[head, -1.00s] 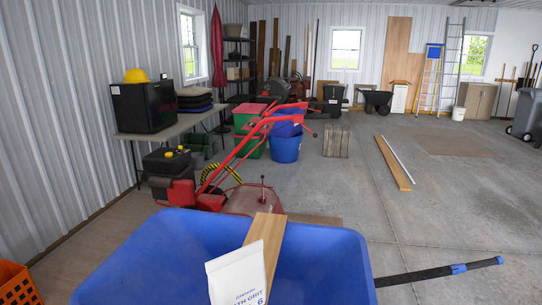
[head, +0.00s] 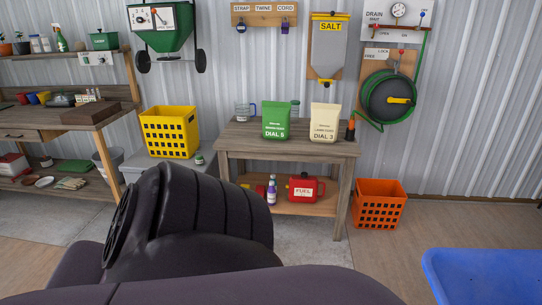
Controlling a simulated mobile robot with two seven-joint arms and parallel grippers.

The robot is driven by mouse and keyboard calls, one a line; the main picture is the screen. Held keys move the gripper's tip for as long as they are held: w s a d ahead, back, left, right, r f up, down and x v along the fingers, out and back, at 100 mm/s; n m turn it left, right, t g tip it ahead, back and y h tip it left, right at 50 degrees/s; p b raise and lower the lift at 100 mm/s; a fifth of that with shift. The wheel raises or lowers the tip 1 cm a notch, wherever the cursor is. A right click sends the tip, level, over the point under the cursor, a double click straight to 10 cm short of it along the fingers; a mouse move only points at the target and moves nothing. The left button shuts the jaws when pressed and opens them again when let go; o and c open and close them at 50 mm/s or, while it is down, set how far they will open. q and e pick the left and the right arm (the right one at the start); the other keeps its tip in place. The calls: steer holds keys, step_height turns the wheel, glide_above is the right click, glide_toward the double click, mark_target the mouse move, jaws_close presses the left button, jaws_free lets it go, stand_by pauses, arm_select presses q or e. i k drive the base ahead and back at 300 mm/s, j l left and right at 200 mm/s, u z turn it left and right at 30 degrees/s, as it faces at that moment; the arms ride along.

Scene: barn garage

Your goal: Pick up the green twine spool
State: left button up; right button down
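No green twine spool can be made out for certain. A small green item with a pale label (head: 199,158) sits on the grey box beside the yellow crate; it is too small to tell what it is. A wall board (head: 265,14) has labels STRAP, TWINE and CORD. A dark item hangs under STRAP and a purple one under CORD; nothing clear hangs under TWINE. Neither of my grippers is in view.
A wooden table (head: 238,146) holds a green bag (head: 276,122) and a cream bag (head: 325,124), with a red fuel can (head: 304,187) below. A yellow crate (head: 169,133), orange crate (head: 379,204) and blue tub (head: 482,277) stand around. Bare floor lies before the table.

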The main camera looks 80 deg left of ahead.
mark_target(199, 159)
steer(key=u, duration=3.15)
steer(key=i+j+u, duration=0.6)
steer(key=i, duration=0.2)
steer(key=i+j+u, duration=0.1)
steer(key=i+u, duration=0.15)
steer(key=i, duration=0.2)
steer(key=i+u, duration=0.3)
steer(key=i, duration=0.15)
steer(key=i+z, duration=0.15)
steer(key=i, duration=0.25)
steer(key=i+j+z, duration=0.2)
steer(key=i, duration=0.15)
steer(key=i+j+z, duration=0.15)
steer(key=i, duration=0.25)
steer(key=i+j+z, duration=0.15)
steer(key=i+z, duration=0.25)
steer(key=i+j+z, duration=0.2)
steer(key=z, duration=0.2)
steer(key=i+j+z, duration=0.2)
steer(key=j+z, duration=0.25)
steer(key=i+j+z, duration=0.15)
steer(key=j+z, duration=0.25)
